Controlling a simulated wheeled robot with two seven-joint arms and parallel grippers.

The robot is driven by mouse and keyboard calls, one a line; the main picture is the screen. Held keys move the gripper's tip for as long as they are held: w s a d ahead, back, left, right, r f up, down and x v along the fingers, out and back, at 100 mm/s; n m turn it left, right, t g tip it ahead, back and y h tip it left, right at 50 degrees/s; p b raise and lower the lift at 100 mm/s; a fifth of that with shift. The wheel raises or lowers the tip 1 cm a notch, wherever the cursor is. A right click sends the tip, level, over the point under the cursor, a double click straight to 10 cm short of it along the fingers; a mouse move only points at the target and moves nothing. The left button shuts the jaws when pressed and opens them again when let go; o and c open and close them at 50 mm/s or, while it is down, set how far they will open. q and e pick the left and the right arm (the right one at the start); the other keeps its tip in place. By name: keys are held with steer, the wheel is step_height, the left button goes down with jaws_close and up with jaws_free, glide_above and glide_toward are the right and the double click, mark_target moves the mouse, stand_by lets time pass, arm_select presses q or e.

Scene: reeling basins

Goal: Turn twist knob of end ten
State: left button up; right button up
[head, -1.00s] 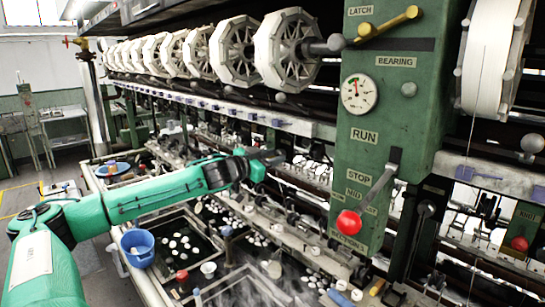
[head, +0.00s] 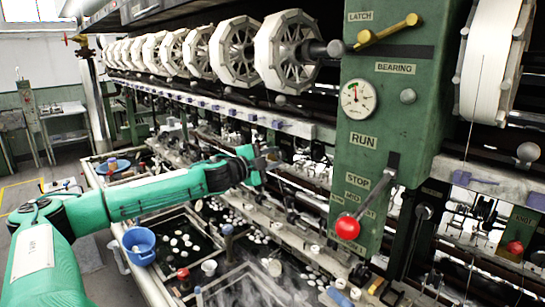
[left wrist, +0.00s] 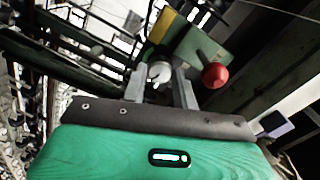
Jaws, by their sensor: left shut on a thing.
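My left gripper (head: 270,160) reaches in from the left to the row of small fittings under the reels. In the left wrist view its two grey fingers (left wrist: 160,88) stand on either side of a small pale rounded knob (left wrist: 160,71) and are shut on it. In the head view the knob is too small and hidden at the fingertips to make out. No number marking the end is readable in either view. My right gripper is not in view.
A green machine post (head: 378,130) stands right of my gripper, with a red-ball lever (head: 347,227) sticking out. White octagonal reels (head: 288,50) hang above. Basins with pale cocoons (head: 185,240) and a blue bucket (head: 139,245) lie below my arm.

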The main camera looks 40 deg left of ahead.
arm_select(q)
steer(key=m+p, duration=0.1)
steer(key=m, duration=0.6)
steer(key=m+p, duration=0.1)
steer(key=m, duration=0.5)
steer(key=shift+f+p, duration=0.1)
steer(key=shift+p, duration=0.3)
steer(key=shift+m, duration=0.3)
steer(key=o, duration=1)
steer(key=shift+s+a+f+b, duration=0.1)
steer(key=shift+b, duration=0.25)
steer(key=shift+s+a+b, duration=0.15)
steer(key=shift+s+b, duration=2.1)
steer(key=shift+b, duration=0.45)
steer(key=shift+s+a+b, duration=0.2)
steer(key=shift+s+b, duration=2.1)
steer(key=shift+b, duration=0.4)
steer(key=shift+s+a+b, duration=0.15)
steer(key=shift+s+b, duration=2.1)
steer(key=shift+b, duration=0.45)
